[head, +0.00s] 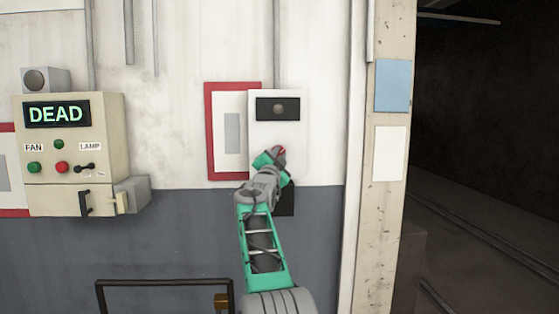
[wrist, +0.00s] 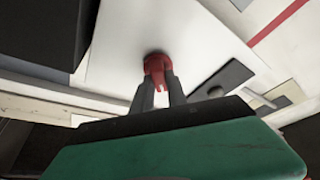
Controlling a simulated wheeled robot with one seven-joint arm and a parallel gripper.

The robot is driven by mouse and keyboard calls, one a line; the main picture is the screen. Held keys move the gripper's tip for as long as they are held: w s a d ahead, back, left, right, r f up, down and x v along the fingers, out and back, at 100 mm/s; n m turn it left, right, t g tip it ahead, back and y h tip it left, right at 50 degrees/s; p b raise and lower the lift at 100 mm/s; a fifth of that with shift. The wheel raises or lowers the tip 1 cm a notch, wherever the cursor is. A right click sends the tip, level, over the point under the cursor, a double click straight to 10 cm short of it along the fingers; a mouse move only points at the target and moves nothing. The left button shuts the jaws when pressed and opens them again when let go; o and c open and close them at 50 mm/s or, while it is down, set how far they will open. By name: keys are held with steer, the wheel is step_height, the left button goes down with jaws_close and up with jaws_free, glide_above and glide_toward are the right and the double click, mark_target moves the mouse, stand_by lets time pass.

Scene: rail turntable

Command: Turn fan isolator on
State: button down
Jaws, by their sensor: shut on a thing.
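A white wall box (head: 293,131) with a dark window (head: 278,109) near its top stands on the wall; I read no name on it. A red knob (wrist: 156,64) projects from its white face, and a bit of it shows in the head view (head: 281,151). My gripper (wrist: 157,90) is shut on the red knob, with one grey finger on each side. In the head view my gripper (head: 276,155) and arm cover the lower part of the box. How far the knob is turned I cannot tell.
A beige control panel (head: 109,120) at left shows "DEAD" in green, with FAN and LAMP labels, buttons and levers. A red-framed board (head: 209,130) is just left of the white box. A dark rail (head: 160,282) stands low in front. A dark opening with rails lies right.

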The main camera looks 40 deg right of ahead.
steer(key=shift+r+m+g+y+p, duration=0.1)
steer(key=shift+m+g+y+p, duration=0.35)
steer(key=shift+m, duration=1.1)
steer(key=shift+m+g+p, duration=0.7)
steer(key=shift+m+p, duration=0.1)
steer(key=shift+m, duration=0.7)
steer(key=shift+r+m+g+y+p, duration=0.1)
steer(key=shift+m+g+y+p, duration=0.35)
steer(key=shift+m, duration=1.1)
steer(key=shift+f, duration=0.1)
steer(key=c, duration=1.3)
jaws_free()
